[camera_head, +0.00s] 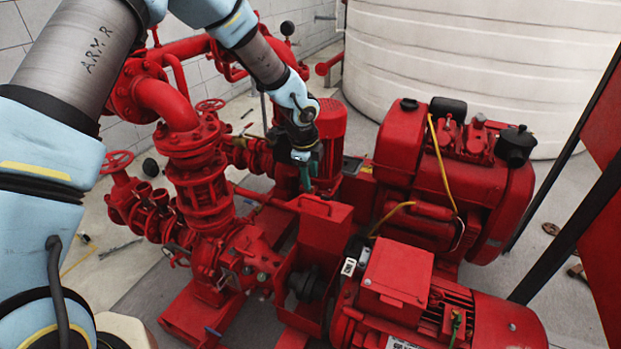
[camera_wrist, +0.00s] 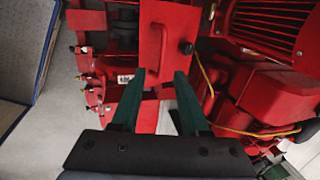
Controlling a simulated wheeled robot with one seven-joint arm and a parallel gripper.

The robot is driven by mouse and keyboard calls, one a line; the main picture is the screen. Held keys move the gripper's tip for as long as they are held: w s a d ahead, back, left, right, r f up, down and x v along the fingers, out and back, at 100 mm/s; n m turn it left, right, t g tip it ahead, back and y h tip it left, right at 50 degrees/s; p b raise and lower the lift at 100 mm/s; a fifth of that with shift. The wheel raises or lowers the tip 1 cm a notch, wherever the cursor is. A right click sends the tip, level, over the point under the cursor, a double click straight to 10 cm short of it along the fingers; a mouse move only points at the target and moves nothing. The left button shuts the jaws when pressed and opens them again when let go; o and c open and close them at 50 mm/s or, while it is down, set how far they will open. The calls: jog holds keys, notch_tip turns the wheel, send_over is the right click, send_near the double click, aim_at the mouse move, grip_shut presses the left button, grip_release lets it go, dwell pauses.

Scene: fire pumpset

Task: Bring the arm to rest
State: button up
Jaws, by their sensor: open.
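My gripper (camera_head: 306,176) hangs from my arm above the middle of the red pumpset in the head view, pointing down. Its two green fingers are apart in the wrist view (camera_wrist: 160,90), with nothing between them but a view of red machinery below. My arm reaches in from the left and top of the head view, bent over the pipework. The fingertips appear above a red box-shaped cover (camera_head: 325,225); whether they touch anything cannot be told.
Red pipework with valves (camera_head: 195,175) stands left of my gripper. A red engine (camera_head: 450,180) and a motor (camera_head: 430,300) stand right. A white tank (camera_head: 480,70) is behind. Dark bars and a red panel (camera_head: 600,180) line the right edge. Grey floor shows between.

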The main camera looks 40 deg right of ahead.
jog(key=w+a+r+n+y, duration=0.1)
jog(key=w+a+r+n, duration=0.3)
jog(key=a, duration=0.5)
jog(key=w+a+r+n, duration=0.1)
jog(key=a+r+n, duration=0.3)
jog(key=a, duration=0.5)
jog(key=w+a+r+n+y, duration=0.1)
jog(key=w+a+r+n, duration=0.15)
jog(key=a+n, duration=0.5)
jog(key=s+a+r+n, duration=0.1)
jog(key=s+a+n, duration=0.2)
jog(key=a, duration=0.4)
jog(key=s+a+r+n, duration=0.2)
jog(key=s+a+n, duration=0.1)
jog(key=a+n, duration=0.3)
jog(key=s+a+r+n, duration=0.2)
jog(key=s+a+n, duration=0.1)
jog(key=a, duration=0.6)
jog(key=shift+s+a+r+n, duration=0.15)
jog(key=shift+s+r+n, duration=0.05)
jog(key=shift+n, duration=0.65)
